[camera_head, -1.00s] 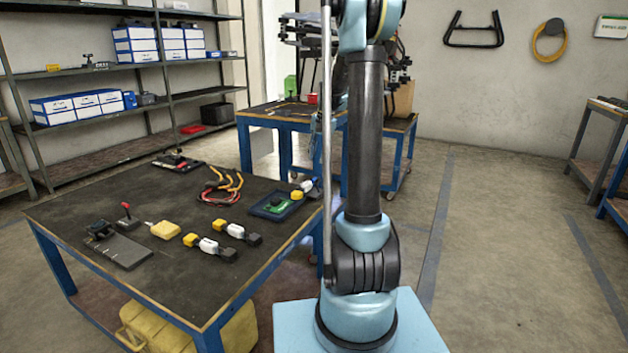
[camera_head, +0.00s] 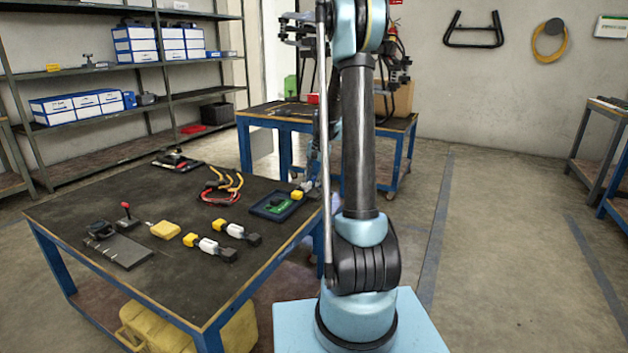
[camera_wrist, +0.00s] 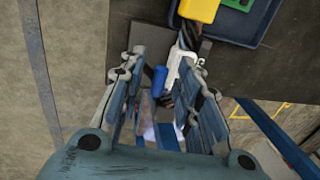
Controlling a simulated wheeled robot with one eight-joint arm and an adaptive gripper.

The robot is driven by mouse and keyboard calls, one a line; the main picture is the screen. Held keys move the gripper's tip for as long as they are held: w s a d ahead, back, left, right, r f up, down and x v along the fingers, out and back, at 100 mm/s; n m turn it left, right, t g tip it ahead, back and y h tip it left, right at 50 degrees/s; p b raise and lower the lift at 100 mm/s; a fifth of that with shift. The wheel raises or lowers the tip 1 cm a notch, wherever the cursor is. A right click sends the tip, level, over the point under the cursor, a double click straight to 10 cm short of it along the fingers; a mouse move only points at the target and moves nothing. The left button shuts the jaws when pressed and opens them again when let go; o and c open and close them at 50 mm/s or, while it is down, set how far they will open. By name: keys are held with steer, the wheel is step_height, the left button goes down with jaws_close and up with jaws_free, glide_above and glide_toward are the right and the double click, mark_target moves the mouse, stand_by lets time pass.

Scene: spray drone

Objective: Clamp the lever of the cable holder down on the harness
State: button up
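In the wrist view, the white cable holder (camera_wrist: 184,65) sits at the table's edge, with a blue cylindrical grip (camera_wrist: 159,80) beside it that looks like its lever. The black braided harness (camera_wrist: 187,38) runs from a yellow connector (camera_wrist: 199,9) into the holder. My gripper (camera_wrist: 163,68) is open; its fingers stand on both sides of the blue grip and the holder, the right finger close to the holder. I cannot tell whether either finger touches. In the head view, my gripper (camera_head: 312,188) is at the table's right edge and largely covers the holder.
A dark blue tray (camera_head: 262,212) with a green board lies beside the holder on the dark worktable (camera_head: 150,285). Yellow and red cables (camera_head: 222,190), two white-and-yellow connectors and a red-knobbed toggle clamp (camera_head: 127,215) lie farther left. Floor lies beyond the table edge.

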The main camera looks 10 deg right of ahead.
steer(key=shift+c, duration=0.2)
jaws_close()
steer(key=shift+w+a+f+g+h, duration=0.25)
steer(key=shift+a+g+h, duration=0.15)
steer(key=shift+h, duration=0.1)
steer(key=shift+w+a+f+g+h, duration=0.1)
steer(key=shift+w+a+g+h, duration=0.15)
steer(key=shift+g+h, duration=0.2)
steer(key=shift+o, duration=0.2)
jaws_free()
steer(key=shift+r, duration=0.1)
step_height(320, 180, up, 12)
steer(key=shift+w+a, duration=0.15)
steer(key=shift+a, duration=0.05)
